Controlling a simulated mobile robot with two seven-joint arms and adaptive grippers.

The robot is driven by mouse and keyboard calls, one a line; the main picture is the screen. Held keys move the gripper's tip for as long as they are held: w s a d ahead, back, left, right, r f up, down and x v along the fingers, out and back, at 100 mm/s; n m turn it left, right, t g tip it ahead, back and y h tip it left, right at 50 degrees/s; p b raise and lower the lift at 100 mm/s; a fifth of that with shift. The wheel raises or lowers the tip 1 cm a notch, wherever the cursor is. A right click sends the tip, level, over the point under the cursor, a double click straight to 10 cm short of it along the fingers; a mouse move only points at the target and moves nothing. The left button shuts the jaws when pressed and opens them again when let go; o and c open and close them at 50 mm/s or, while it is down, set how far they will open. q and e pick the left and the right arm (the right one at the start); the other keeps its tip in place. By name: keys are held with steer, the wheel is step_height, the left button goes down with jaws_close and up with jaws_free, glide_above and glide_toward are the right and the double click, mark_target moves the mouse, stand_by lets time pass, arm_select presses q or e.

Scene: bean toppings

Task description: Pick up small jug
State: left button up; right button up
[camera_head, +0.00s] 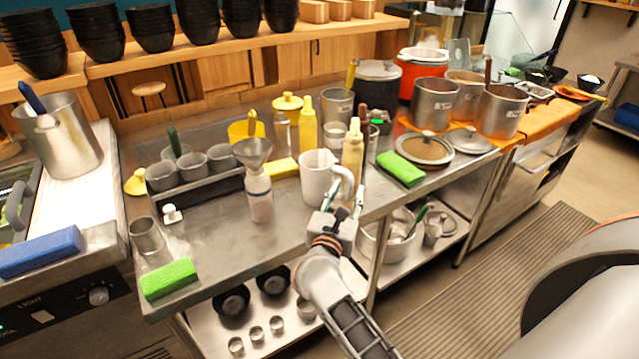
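A small white jug (316,180) stands upright on the steel table, right of the middle, with its handle toward the right. My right gripper (345,198) is at the handle side of the jug, low and close to it. Its two fingers are apart, with the handle at or just beyond the gap between them. I cannot tell whether either finger touches the handle. The jug rests on the table. My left gripper is not in view.
A tan bottle (352,153) stands close to the right of the jug. A funnel-topped bottle (260,190) is on its left, a yellow sponge (284,168) behind-left, and a green sponge (401,168) to the right.

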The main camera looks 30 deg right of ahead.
mark_target(348, 189)
steer(key=shift+x, duration=1.5)
jaws_close()
steer(key=shift+r, duration=0.15)
step_height(348, 189, up, 20)
steer(key=p, duration=0.2)
